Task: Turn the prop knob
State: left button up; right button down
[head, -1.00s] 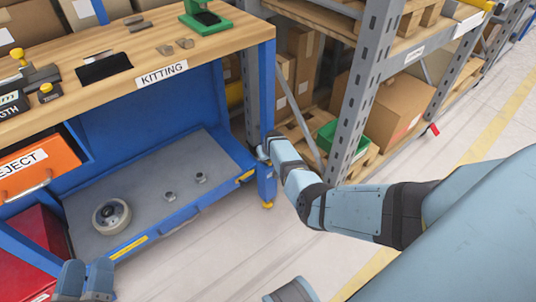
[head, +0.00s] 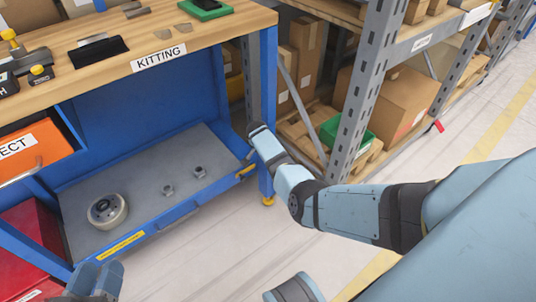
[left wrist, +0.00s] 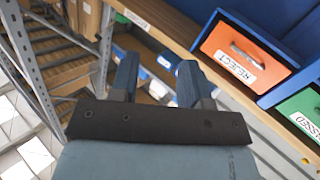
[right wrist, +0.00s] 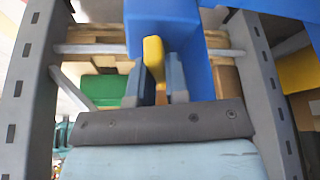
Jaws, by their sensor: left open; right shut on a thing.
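A yellow knob-like piece (right wrist: 153,52) shows in the right wrist view, against a blue part of the bench; I take it to be the prop knob. My right gripper (right wrist: 160,68) is shut on it, one finger on each side. In the head view my right arm reaches to the blue bench leg, and its fingers and the yellow piece are hidden there. My left gripper (head: 97,278) is at the bottom left of the head view, in front of the lower shelf. It is open and empty, its fingers apart in the left wrist view (left wrist: 157,75).
A grey rack (head: 362,85) with cartons stands close to the right arm.

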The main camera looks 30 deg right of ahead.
jog(key=shift+w+f+m+b, duration=0.15)
jog(key=shift+m+b, duration=0.15)
jog(key=shift+m, duration=0.2)
jog(key=m+g+b, duration=0.1)
jog(key=m+b, duration=0.1)
jog(key=m, duration=0.1)
jog(key=shift+m+g, duration=0.3)
jog(key=shift+g, duration=0.1)
pick_arm(q)
jog(key=shift+w+a+f+m+t+b, duration=0.15)
jog(key=shift+w+a+f+m+b, duration=0.1)
jog(key=shift+w+m, duration=0.2)
jog(key=shift+w+a+f+m+t+b, duration=0.1)
jog(key=shift+w+a+f+m+t, duration=0.1)
jog(key=shift+w+m, duration=0.25)
pick_arm(e)
jog(key=shift+m, duration=0.4)
pick_arm(q)
jog(key=shift+a+r+m+h, duration=0.1)
jog(key=shift+r+m+h, duration=0.1)
jog(key=shift+m+h, duration=0.1)
pick_arm(e)
jog(key=c, duration=1.1)
grip_release()
pick_arm(q)
jog(key=shift+r, duration=0.1)
pick_arm(e)
jog(key=shift+r, duration=0.2)
